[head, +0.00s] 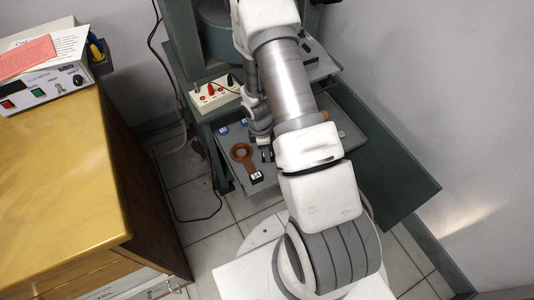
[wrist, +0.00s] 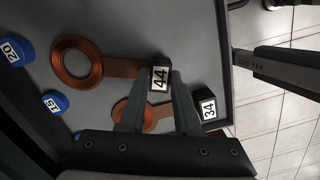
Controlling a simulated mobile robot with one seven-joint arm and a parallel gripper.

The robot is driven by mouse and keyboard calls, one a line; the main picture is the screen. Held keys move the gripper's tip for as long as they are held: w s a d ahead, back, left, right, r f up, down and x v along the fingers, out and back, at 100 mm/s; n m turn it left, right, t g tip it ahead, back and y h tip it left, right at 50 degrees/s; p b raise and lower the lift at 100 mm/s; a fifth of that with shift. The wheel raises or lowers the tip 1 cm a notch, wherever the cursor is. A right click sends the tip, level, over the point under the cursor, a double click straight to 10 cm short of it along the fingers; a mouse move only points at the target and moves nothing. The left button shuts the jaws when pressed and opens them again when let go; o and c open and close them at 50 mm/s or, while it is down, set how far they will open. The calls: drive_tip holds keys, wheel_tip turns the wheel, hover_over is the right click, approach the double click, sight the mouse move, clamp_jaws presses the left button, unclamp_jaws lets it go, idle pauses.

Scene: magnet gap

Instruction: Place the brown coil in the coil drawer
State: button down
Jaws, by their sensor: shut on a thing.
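In the wrist view, my gripper (wrist: 165,74) is shut on the black block labelled 44 at the end of a brown coil (wrist: 62,47). Its copper ring points left over the grey drawer floor (wrist: 115,20); I cannot tell whether it touches. A second brown coil (wrist: 123,114), with block 34 (wrist: 208,107), lies beside it, partly hidden by a finger. In the head view, coil 34 (head: 242,143) lies in the open drawer (head: 228,172), left of my gripper (head: 267,153). My arm hides the held coil there.
Blue caps labelled 20 (wrist: 12,52) and 15 (wrist: 54,102) stand near the rings. A box with red and black plugs (head: 212,96) stands behind the drawer. A wooden desk (head: 60,160) is at left.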

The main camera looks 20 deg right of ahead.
drive_tip(key=shift+f, duration=0.2)
drive_tip(key=c, duration=0.6)
unclamp_jaws()
drive_tip(key=r+p, duration=0.1)
drive_tip(key=r, duration=0.1)
drive_tip(key=r+p, duration=0.1)
drive_tip(key=r, duration=0.2)
drive_tip(key=a+r+p, duration=0.1)
drive_tip(key=r, duration=0.2)
drive_tip(key=shift+w, duration=0.2)
drive_tip(key=shift+f, duration=0.1)
drive_tip(key=shift+s, duration=0.1)
